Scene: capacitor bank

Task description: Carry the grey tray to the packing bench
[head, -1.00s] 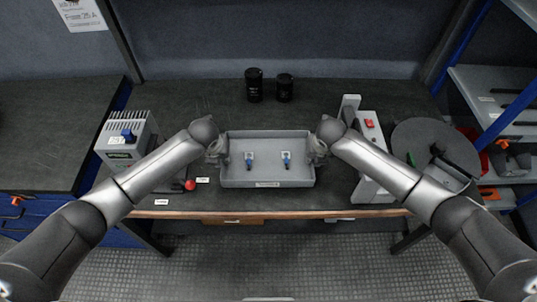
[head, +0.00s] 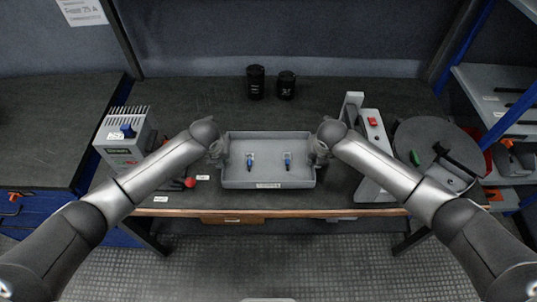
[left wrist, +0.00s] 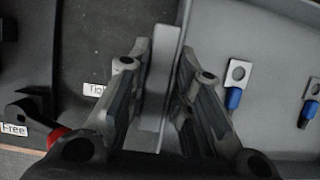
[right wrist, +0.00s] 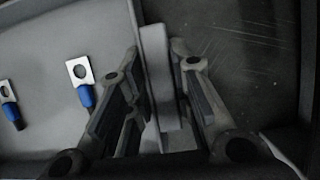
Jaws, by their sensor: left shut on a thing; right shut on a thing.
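The grey tray (head: 268,178) is in the middle of the head view, over the front part of the dark workbench. Two lugs with blue sleeves, a left one (head: 250,161) and a right one (head: 287,161), lie in it. My left gripper (head: 217,152) is shut on the tray's left wall; the left wrist view shows that wall (left wrist: 163,85) between the fingers. My right gripper (head: 319,152) is shut on the right wall, which shows between the fingers in the right wrist view (right wrist: 158,75). The tray looks level. I cannot tell whether its bottom touches the bench.
A grey device with a finned top (head: 124,140) stands left of the tray. A grey stand with a red button (head: 372,140) and a round dark disc (head: 430,145) are at right. Two black cylinders (head: 256,82) (head: 286,85) stand behind. Another dark bench (head: 60,130) is at far left.

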